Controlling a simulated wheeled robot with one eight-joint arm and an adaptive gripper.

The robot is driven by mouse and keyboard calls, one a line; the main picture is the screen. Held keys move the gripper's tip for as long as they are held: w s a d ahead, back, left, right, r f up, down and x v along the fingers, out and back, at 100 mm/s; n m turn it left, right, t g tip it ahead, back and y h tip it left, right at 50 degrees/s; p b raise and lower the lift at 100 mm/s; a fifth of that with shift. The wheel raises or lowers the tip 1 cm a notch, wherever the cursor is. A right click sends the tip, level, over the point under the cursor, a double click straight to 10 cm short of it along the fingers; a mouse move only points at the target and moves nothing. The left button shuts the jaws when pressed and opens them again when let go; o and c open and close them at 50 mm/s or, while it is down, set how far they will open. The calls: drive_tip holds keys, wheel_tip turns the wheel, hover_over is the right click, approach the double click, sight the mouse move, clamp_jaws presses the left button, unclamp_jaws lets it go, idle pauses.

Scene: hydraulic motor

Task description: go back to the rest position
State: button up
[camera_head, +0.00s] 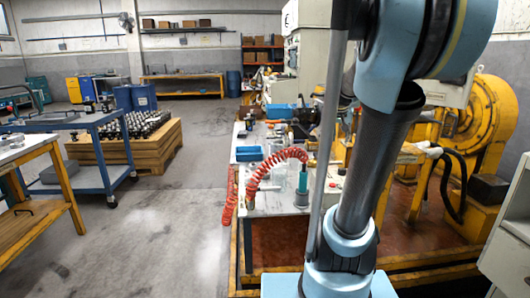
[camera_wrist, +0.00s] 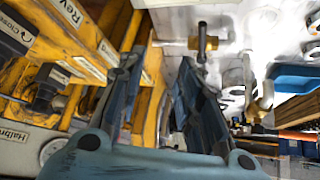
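My gripper (camera_wrist: 160,68) shows in the wrist view, with its two dark blue fingers spread apart. Nothing is held between them; yellow framework and a pale surface show through the gap. A brass-coloured fitting (camera_wrist: 203,43) shows past the right finger, apart from it as far as I can tell. In the head view my arm stands upright at the right and runs out of the top of the picture. My gripper is not visible in the head view.
Yellow machinery with labels such as "Rev" (camera_wrist: 70,12) is close on the left in the wrist view. A blue bin (camera_wrist: 292,78) is at right. In the head view, a workbench (camera_head: 275,203) carries a red coiled hose (camera_head: 262,172). Open floor (camera_head: 175,225) lies left.

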drive_tip(key=s+a+f+n+g+y, duration=0.1)
drive_tip(key=s+a+f, duration=0.2)
drive_tip(key=s+f, duration=0.3)
drive_tip(key=s+a+f+n+g+y, duration=0.1)
drive_tip(key=s+a+f, duration=0.3)
drive_tip(key=s, duration=0.9)
drive_tip(key=s+a+f+n+g, duration=0.2)
drive_tip(key=s+a+f, duration=0.2)
drive_tip(key=s+f, duration=0.5)
drive_tip(key=shift+s+a+f+g+y, duration=0.2)
drive_tip(key=shift+g+y, duration=0.1)
drive_tip(key=shift+y, duration=0.1)
drive_tip(key=shift+w+f, duration=0.2)
drive_tip(key=shift+w, duration=0.3)
